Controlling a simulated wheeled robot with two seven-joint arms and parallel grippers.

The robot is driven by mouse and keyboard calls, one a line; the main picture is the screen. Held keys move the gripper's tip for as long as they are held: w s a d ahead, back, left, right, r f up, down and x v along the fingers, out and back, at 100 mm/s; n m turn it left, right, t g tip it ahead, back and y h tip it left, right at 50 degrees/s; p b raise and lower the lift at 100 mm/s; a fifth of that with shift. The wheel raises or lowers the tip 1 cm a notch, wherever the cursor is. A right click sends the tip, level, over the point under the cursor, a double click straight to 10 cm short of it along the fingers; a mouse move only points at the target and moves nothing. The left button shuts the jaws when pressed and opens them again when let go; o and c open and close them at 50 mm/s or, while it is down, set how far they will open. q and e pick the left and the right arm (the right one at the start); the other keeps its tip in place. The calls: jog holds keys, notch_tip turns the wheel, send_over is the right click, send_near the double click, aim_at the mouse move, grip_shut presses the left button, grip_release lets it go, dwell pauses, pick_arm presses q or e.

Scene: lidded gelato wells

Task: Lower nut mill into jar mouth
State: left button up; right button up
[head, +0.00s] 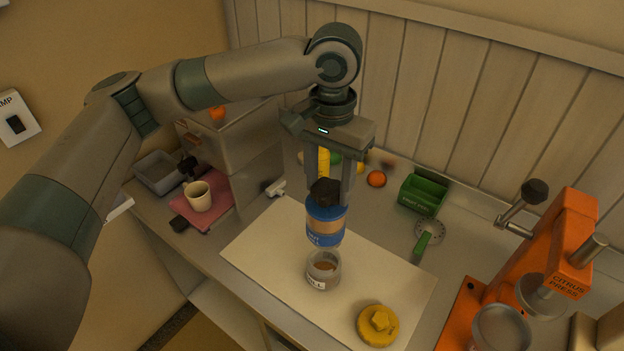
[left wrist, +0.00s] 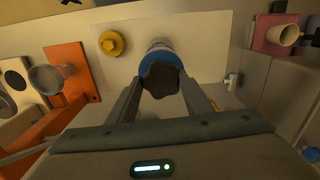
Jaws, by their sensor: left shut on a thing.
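My left gripper (head: 331,188) points down and is shut on the nut mill (head: 326,226), a blue cylinder with a tan band and a dark knob on top. The mill is upright in the air above the open glass jar (head: 322,271), which holds something brown and has a white label. The mill's bottom looks a little above the jar mouth, apart from it. In the left wrist view the mill's dark knob (left wrist: 159,77) sits between the fingers (left wrist: 160,88), and the jar is hidden. A yellow lid (head: 378,325) lies on the white board (head: 270,243). My right gripper is not in view.
An orange citrus press (head: 555,250) stands at the right. A green box (head: 422,194), a green-handled strainer (head: 420,240) and an orange fruit (head: 376,179) are behind the board. A cup (head: 198,196) stands on a pink mat at the left. The board around the jar is mostly clear.

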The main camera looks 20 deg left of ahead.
aim_at(328, 204)
pick_arm(q)
jog(key=shift+s+d+r, duration=0.1)
jog(key=shift+d+r, duration=0.05)
dwell(0.3)
jog(key=shift+r+p, duration=0.15)
jog(key=shift+p, duration=0.65)
jog(key=shift+f+b, duration=0.35)
jog(key=shift+f, duration=0.55)
jog(key=shift+f+b, duration=0.4)
jog(key=shift+f, duration=1.65)
jog(key=shift+p, duration=1.25)
jog(key=shift+f, duration=2)
jog(key=o, duration=1.5)
jog(key=shift+c, duration=0.2)
